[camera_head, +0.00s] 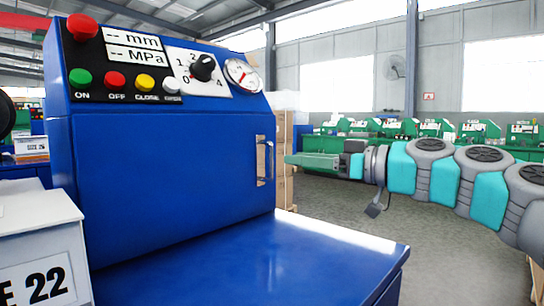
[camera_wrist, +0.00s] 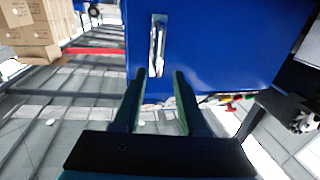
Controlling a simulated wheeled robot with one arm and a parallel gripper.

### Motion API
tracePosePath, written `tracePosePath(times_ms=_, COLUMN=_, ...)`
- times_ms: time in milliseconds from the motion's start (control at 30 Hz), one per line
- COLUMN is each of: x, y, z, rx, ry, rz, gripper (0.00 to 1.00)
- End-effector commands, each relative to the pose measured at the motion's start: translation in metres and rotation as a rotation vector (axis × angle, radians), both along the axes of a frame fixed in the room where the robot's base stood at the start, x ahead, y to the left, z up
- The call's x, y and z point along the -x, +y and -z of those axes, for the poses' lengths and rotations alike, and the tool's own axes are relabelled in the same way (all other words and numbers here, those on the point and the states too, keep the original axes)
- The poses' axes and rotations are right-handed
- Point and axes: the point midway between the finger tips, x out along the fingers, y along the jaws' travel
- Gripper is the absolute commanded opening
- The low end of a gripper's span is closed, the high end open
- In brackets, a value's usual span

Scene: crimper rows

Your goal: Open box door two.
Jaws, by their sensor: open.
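A blue machine box stands at the left in the head view, with a blue door (camera_head: 170,185) on its front. A metal bar handle (camera_head: 264,160) sits near the door's right edge. The handle (camera_wrist: 157,45) also shows in the wrist view, ahead of the fingertips. My gripper (camera_head: 290,159) is just right of the handle in the head view, pointing left. In the wrist view my gripper (camera_wrist: 164,73) has its two green fingers apart, with nothing between them. The door appears shut. No "two" marking is readable on it.
A blue ledge (camera_head: 260,262) juts out below the door. Above it is a control panel (camera_head: 165,62) with buttons, a knob and a gauge. A white box (camera_head: 40,245) marked "22" stands at the lower left. Cardboard boxes (camera_wrist: 32,30) are nearby, and green machines (camera_head: 440,132) line the back.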

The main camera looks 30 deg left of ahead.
Motion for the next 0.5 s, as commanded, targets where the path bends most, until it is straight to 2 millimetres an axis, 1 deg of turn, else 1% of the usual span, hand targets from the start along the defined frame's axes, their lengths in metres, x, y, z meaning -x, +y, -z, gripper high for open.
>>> tracePosePath(times_ms=33, x=0.0, y=0.008, z=0.0, rx=0.002, ry=0.0, rz=-0.001, gripper=0.42)
tracePosePath(times_ms=300, x=-0.004, y=0.049, z=0.001, rx=0.004, ry=0.002, rz=-0.003, gripper=0.42)
tracePosePath(times_ms=400, x=-0.005, y=0.057, z=0.001, rx=0.003, ry=0.002, rz=-0.002, gripper=0.42)
tracePosePath(times_ms=500, x=-0.005, y=0.06, z=0.001, rx=0.002, ry=0.001, rz=-0.002, gripper=0.42)
